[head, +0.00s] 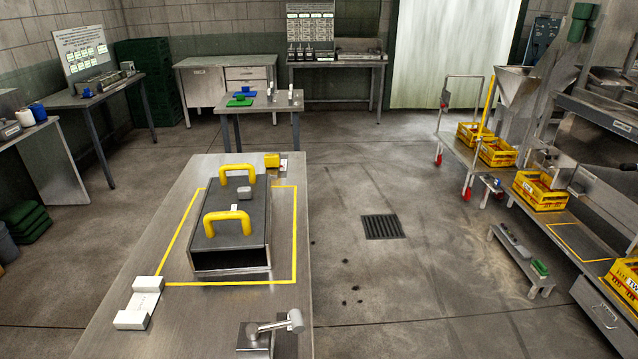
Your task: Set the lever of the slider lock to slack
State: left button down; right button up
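A metal fixture (256,338) with a grey lever-like arm (274,326) stands at the near edge of the steel table. The arm points right and ends in a thick cylindrical knob (295,320). I cannot tell whether this is the slider lock, and no slack marking is readable. Neither of my grippers is in view.
The steel table (200,315) holds a dark box (262,222) with two yellow handles, inside a yellow outline, and a white block holder (139,302). Yellow crates (540,190) line the right-hand bench.

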aim_at(253, 330)
jog(key=k+j+z, duration=0.3)
jog(key=j, duration=0.3)
jog(key=k+j+z, duration=0.35)
jog(key=j, duration=0.2)
jog(key=k+j+z, duration=0.3)
jog(key=k+j, duration=0.1)
jog(key=j, duration=0.1)
